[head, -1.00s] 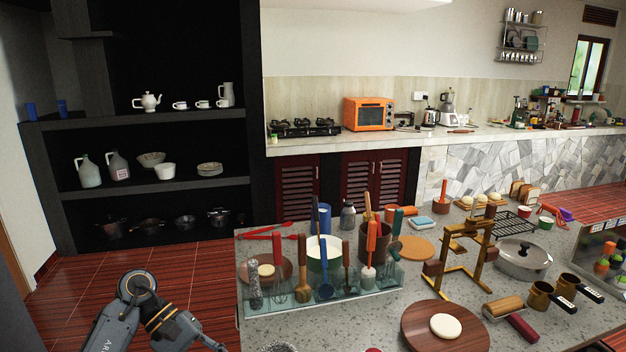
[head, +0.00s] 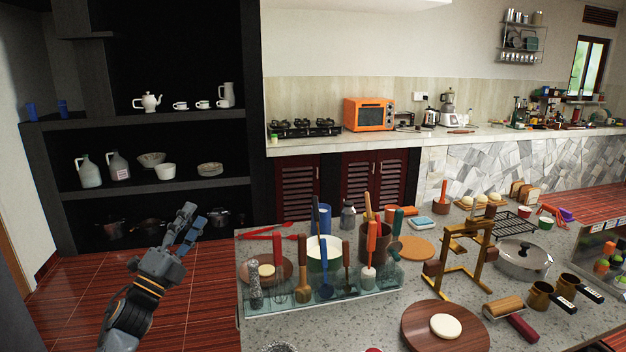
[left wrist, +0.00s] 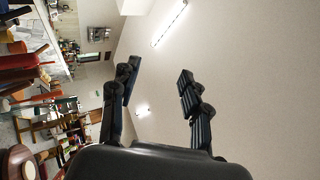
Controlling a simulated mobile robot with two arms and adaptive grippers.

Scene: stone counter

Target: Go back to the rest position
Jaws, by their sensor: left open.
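My left gripper (head: 190,228) is raised over the red floor, left of the stone counter (head: 310,325), pointing up and away. Its fingers are apart with nothing between them. In the left wrist view the same gripper (left wrist: 158,85) is open and empty, with the pale ceiling behind its fingers. It touches nothing that I can see. My right gripper is not in view.
On the counter, a glass utensil holder (head: 325,295) stands near the left edge. A wooden board with a pale disc (head: 445,326), a brass stand (head: 462,255) and a lidded pan (head: 522,258) stand right. Dark shelves (head: 150,190) stand behind. Floor is free between.

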